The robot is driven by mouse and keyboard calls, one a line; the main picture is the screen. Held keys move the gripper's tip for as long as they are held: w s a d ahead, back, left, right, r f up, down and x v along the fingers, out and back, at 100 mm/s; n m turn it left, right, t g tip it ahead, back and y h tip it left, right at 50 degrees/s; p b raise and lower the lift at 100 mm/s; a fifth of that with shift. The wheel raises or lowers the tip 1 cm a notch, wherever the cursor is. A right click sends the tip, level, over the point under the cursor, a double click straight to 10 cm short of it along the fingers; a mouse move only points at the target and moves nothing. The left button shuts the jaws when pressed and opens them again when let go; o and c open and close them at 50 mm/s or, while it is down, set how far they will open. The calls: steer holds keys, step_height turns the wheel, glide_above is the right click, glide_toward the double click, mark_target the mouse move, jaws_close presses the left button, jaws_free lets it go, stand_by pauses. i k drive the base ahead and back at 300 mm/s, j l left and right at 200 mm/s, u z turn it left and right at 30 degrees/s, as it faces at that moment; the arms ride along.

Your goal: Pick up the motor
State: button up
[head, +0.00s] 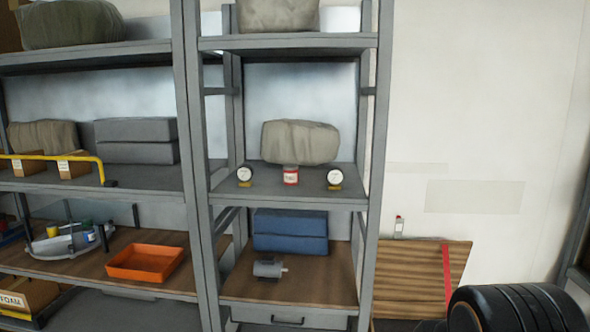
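The motor (268,269) is a small grey cylinder with a dark shaft pointing right. It lies on the wooden lower shelf (318,287) of the narrow grey rack, in front of a folded blue stack. My gripper is not in the head view.
The blue stack (290,231) stands close behind the motor, and grey rack posts (368,190) flank it. An orange tray (146,262) sits on the left rack. Black tyres (515,308) stand at lower right. The shelf right of the motor is clear.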

mark_target(267, 269)
steer(key=i+j+u, duration=0.1)
steer(key=i+u, duration=0.3)
steer(key=i, duration=1.25)
